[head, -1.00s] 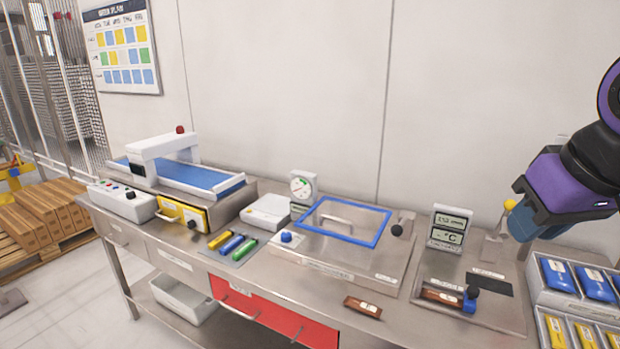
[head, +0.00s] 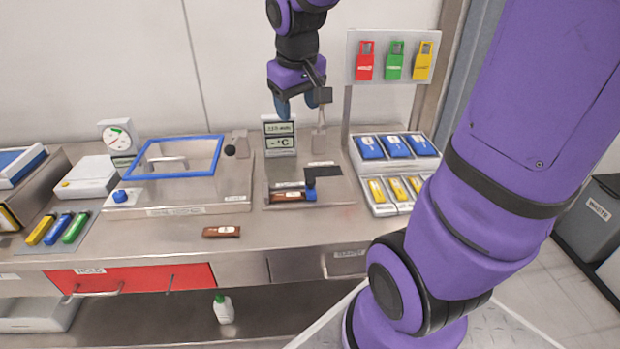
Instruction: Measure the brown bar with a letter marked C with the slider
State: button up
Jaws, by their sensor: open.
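One brown bar (head: 222,231) with a pale label lies on the bench near its front edge. A second brown bar (head: 286,196) lies on the metal measuring plate (head: 335,190), against the slider (head: 311,184), which has a dark upper part and a blue lower part. The letters on both bars are too small to read. My gripper (head: 297,103) is open and points down, high above the back of the plate near the wall. Nothing shows between its fingers.
A blue-framed lid box (head: 180,190) is to the left. Trays of blue and yellow packs (head: 378,180) stand right. Tags hang on a panel (head: 352,75). Bare bench lies around the front bar.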

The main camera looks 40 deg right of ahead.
jog(key=w+d+f+g, duration=0.1)
jog(key=w+d+f, duration=0.5)
jog(key=f, duration=0.2)
jog(key=g+y, duration=0.1)
jog(key=y, duration=0.1)
send_near(310, 179)
jog(key=shift+m, duration=0.3)
notch_tip(310, 179, down, 10)
jog(key=shift+w+a+r, duration=0.1)
jog(key=shift+a+r, duration=0.05)
jog(key=shift+r, duration=0.05)
